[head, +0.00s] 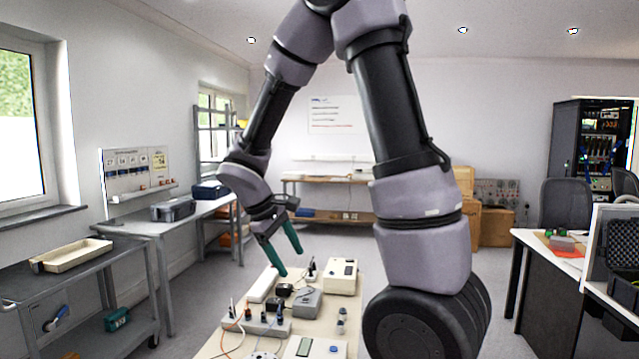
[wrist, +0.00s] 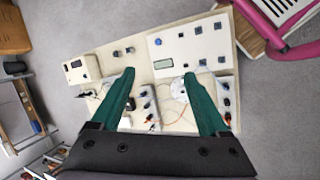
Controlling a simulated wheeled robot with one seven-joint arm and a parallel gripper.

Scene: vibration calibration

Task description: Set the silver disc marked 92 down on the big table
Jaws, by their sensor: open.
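My gripper (head: 291,262) is open and empty, its two green fingers pointing down above a pale table (head: 320,322) crowded with equipment. In the wrist view my gripper (wrist: 160,73) shows its fingers spread wide over the same table (wrist: 138,62). A pale round disc (wrist: 180,88) lies there, close to the right finger and partly hidden by it. It also shows cut off at the bottom edge of the head view (head: 263,355). No number can be read on it, so I cannot tell if it is the one marked 92.
The pale table holds a beige box (head: 342,277), a grey box (head: 306,302), a socket strip (head: 262,327) and cables. A grey workbench (head: 80,268) with a tray stands left; a desk (head: 545,250) and chairs stand right. A pink frame (wrist: 275,38) is at the wrist view's upper right.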

